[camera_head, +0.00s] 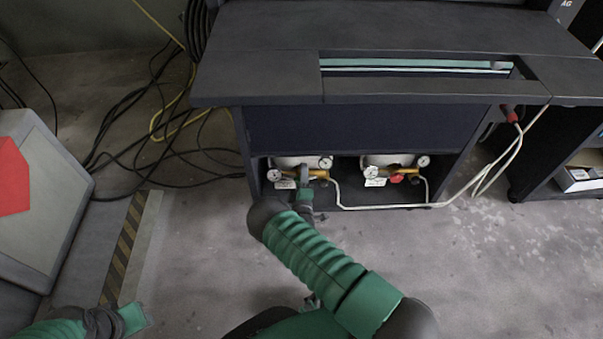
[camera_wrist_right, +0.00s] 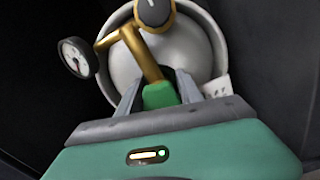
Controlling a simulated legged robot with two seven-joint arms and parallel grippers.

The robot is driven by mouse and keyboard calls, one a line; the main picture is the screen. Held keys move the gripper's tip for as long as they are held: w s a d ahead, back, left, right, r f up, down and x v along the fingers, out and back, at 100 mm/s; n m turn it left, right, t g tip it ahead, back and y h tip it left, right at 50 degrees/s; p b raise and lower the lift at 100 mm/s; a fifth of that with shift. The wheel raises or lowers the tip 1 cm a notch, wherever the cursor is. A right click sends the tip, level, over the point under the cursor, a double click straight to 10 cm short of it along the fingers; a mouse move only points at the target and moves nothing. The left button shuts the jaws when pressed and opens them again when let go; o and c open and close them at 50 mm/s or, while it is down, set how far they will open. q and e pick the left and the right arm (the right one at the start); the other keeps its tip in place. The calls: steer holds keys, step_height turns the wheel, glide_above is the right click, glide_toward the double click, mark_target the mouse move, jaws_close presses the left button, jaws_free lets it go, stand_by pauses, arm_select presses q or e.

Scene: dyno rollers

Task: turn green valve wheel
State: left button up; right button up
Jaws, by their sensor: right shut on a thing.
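The green valve wheel (camera_wrist_right: 160,95) shows in the right wrist view, on a brass fitting (camera_wrist_right: 147,58) in front of a pale round tank (camera_wrist_right: 205,50). My right gripper (camera_wrist_right: 158,92) has one finger on each side of the wheel and is shut on it. In the head view my right gripper (camera_head: 304,174) reaches into the left part of the low bay under the bench, and it hides the green wheel there. My left gripper (camera_head: 133,318) is at the bottom left, over the floor, away from the valves; its fingers cannot be made out.
A second tank with gauges and a red valve wheel (camera_head: 397,178) stands to the right in the bay. The dark bench top (camera_head: 260,75) overhangs both. A white hose (camera_head: 385,207) runs along the bay's front. Black cables (camera_head: 125,140) lie left; a grey box (camera_head: 45,205) stands far left.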

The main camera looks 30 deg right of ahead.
steer(key=shift+a+f, duration=0.2)
steer(key=shift+a, duration=0.1)
steer(key=o, duration=1.1)
steer(key=shift+o, duration=1.4)
steer(key=shift+d+r, duration=0.1)
steer(key=p+v, duration=0.7)
steer(key=v, duration=1)
steer(key=shift+p, duration=0.4)
